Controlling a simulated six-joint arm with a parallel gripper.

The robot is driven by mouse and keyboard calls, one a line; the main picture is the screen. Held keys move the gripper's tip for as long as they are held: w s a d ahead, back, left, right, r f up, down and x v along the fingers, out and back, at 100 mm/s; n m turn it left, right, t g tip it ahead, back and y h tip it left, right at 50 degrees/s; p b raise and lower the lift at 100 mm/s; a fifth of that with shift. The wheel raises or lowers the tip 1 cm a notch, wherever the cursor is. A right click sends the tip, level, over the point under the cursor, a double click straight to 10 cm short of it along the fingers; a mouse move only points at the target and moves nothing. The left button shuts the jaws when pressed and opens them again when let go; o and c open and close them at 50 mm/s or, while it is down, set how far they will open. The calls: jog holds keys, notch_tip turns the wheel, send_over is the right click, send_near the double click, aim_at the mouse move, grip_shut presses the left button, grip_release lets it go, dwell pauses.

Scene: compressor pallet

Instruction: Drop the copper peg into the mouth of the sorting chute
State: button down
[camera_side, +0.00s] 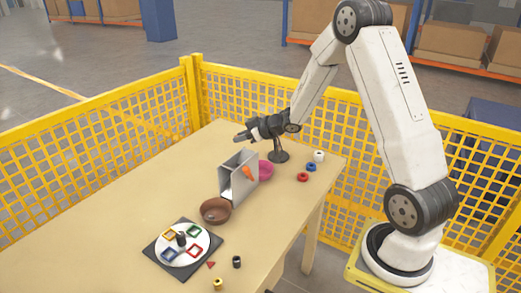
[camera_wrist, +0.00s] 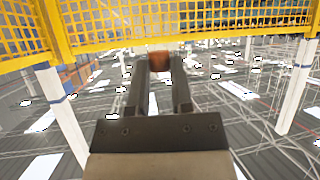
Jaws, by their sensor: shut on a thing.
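My gripper (camera_side: 243,137) is level above the far end of the table, behind and above the sorting chute. In the wrist view the two dark fingers (camera_wrist: 160,76) are shut on the copper peg (camera_wrist: 158,60), a short orange-brown piece at their tips. The peg is too small to make out in the side view. The sorting chute (camera_side: 232,184) is an upright grey box on the table, with an orange shape (camera_side: 248,173) on its right side. The inside of its mouth is mostly hidden. The gripper is apart from the chute.
A pink bowl (camera_side: 266,170) and a dark stand (camera_side: 279,156) are behind the chute; a brown bowl (camera_side: 215,211) is in front. A round plate with coloured frames (camera_side: 182,244) is nearer. Small rings (camera_side: 303,177) lie at right. Yellow fencing (camera_side: 110,125) borders the table.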

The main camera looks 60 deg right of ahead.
jog(key=shift+f, duration=0.1)
dwell(0.5)
jog(key=shift+f, duration=2.65)
jog(key=shift+c, duration=2.2)
grip_release()
jog(key=shift+s, duration=0.1)
jog(key=v, duration=0.7)
jog(key=shift+s+r, duration=0.15)
jog(key=shift+s, duration=0.15)
